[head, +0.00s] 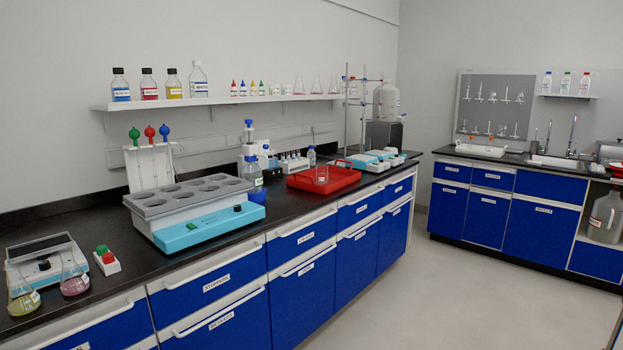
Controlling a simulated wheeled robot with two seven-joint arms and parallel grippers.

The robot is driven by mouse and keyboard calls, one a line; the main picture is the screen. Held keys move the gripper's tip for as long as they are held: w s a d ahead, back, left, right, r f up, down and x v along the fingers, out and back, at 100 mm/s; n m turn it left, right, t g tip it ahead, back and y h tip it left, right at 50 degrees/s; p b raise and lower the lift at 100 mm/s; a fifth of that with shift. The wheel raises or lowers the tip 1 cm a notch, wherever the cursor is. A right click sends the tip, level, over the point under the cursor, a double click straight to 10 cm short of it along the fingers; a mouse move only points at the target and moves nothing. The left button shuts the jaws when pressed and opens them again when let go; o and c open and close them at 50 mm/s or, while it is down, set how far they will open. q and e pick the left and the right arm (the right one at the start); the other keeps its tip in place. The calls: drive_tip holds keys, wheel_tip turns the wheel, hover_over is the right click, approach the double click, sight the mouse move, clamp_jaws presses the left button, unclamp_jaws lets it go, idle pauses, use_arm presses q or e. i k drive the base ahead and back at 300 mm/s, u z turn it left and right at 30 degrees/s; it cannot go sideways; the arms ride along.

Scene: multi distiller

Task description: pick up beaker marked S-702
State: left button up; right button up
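A small clear glass beaker (321,175) stands at the red tray (345,182) on the black counter, in the middle of the head view. Any marking on it is too small to read, so I cannot tell whether it is S-702. Two conical flasks stand at the near left, one with yellowish liquid (22,300) and one with pinkish liquid (74,284). Their labels are also unreadable. Neither of my grippers shows in the head view.
A water bath (195,212) with round openings sits left of the red tray. A balance (42,262) is at the near left. A shelf (225,103) above holds bottles and glassware. The floor (450,300) on the right is clear.

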sight(321, 170)
drive_tip(key=u, duration=0.55)
drive_tip(key=k, duration=0.6)
drive_tip(key=z, duration=0.55)
drive_tip(key=i, duration=1.15)
drive_tip(key=z, duration=0.95)
drive_tip(key=i, duration=2.05)
drive_tip(key=u, duration=1.4)
drive_tip(key=i, duration=0.9)
drive_tip(key=u, duration=1.05)
